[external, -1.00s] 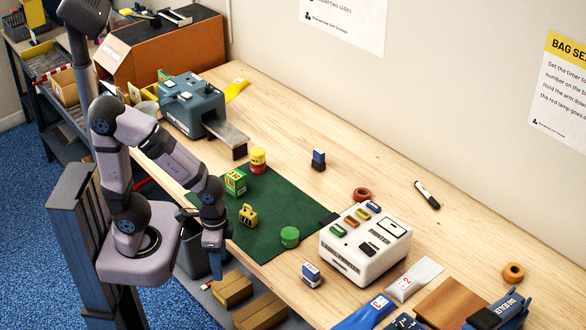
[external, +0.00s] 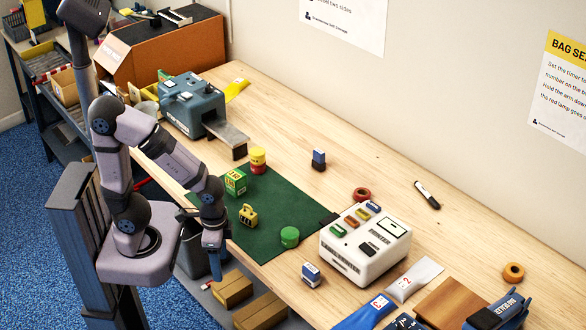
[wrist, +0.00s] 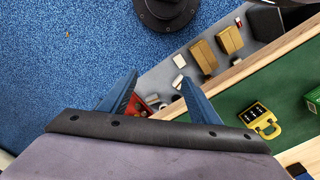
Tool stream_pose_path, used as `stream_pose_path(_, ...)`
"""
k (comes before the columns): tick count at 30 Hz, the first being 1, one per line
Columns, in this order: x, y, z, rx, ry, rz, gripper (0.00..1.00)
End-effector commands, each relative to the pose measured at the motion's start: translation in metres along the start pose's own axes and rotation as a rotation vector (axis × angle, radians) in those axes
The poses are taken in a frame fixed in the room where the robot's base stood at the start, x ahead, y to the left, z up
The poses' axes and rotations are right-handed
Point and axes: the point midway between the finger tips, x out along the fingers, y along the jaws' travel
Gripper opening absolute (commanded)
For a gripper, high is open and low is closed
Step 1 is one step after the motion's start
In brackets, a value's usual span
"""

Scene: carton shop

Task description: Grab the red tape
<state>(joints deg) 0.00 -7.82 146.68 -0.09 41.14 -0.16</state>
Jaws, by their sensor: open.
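The red tape (external: 362,194) is a small roll lying on the bench, just behind the white machine (external: 366,243) in the external view. It does not show in the wrist view. My gripper (external: 213,250) is over the near edge of the bench, left of the green mat, well away from the tape. In the wrist view, the blue fingers of my gripper (wrist: 158,84) are apart with nothing held between them.
The green mat (external: 285,205) holds a yellow padlock-shaped item (external: 248,215), a green box (external: 235,181) and a green round item (external: 290,236).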

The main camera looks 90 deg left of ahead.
Motion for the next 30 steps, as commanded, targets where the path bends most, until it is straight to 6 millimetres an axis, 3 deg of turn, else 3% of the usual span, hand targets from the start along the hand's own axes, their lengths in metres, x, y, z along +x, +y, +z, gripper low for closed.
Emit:
stream_pose_path(10, 0.000, -0.001, -0.001, 0.006, 0.001, -0.004, 0.66)
stream_pose_path(14, 0.001, -0.012, -0.009, 0.058, 0.011, -0.037, 0.66)
stream_pose_path(20, 0.001, -0.058, -0.049, 0.302, 0.045, -0.193, 0.66)
stream_pose_path(30, -0.023, -0.166, -0.158, 0.943, 0.017, -0.608, 0.66)
